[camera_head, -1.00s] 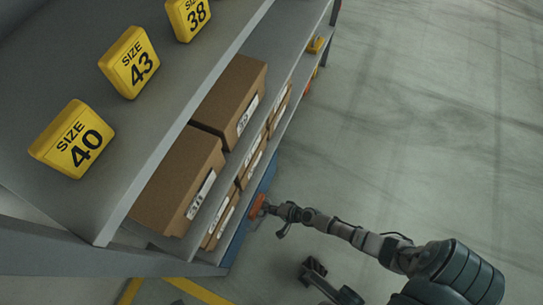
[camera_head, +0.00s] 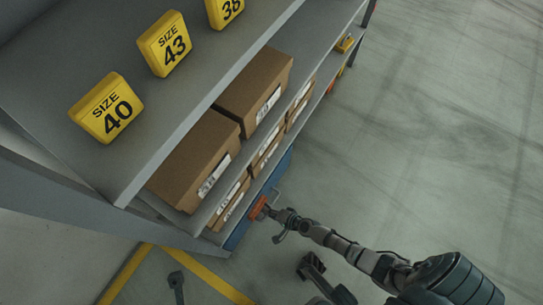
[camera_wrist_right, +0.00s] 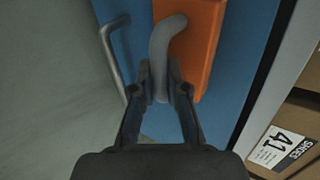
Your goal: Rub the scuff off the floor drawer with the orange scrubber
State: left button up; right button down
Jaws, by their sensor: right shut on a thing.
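The blue floor drawer (camera_head: 283,172) is the lowest part of the shelf unit; its blue front fills the middle of the wrist view (camera_wrist_right: 252,45). Its metal bar handle (camera_wrist_right: 113,62) is left of the scrubber there. My right gripper (camera_head: 275,212) is shut on the grey grip (camera_wrist_right: 160,62) of the orange scrubber (camera_head: 258,207). The scrubber's orange block (camera_wrist_right: 203,45) lies against or very close to the drawer front; contact cannot be made out. No scuff shows; the block and gripper cover part of the front.
Brown shoe boxes (camera_head: 195,160) fill the shelves above the drawer. Yellow size signs (camera_head: 107,107) stand on the top shelf (camera_head: 75,155). A yellow line (camera_head: 215,283) marks the floor near the unit's end. The grey floor (camera_head: 420,130) to the right is clear.

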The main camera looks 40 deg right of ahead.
jog(key=shift+s+a+r, duration=0.1)
jog(key=shift+s+a, duration=0.05)
jog(key=shift+a, duration=0.4)
jog(key=shift+s+a+r, duration=0.1)
jog(key=shift+s+a, duration=0.05)
jog(key=shift+a, duration=0.4)
jog(key=s+d, duration=0.2)
jog(key=s, duration=0.3)
jog(key=shift+s+d+b, duration=0.15)
jog(key=shift+s+b, duration=0.25)
jog(key=shift+b, duration=0.05)
jog(key=shift+f, duration=0.1)
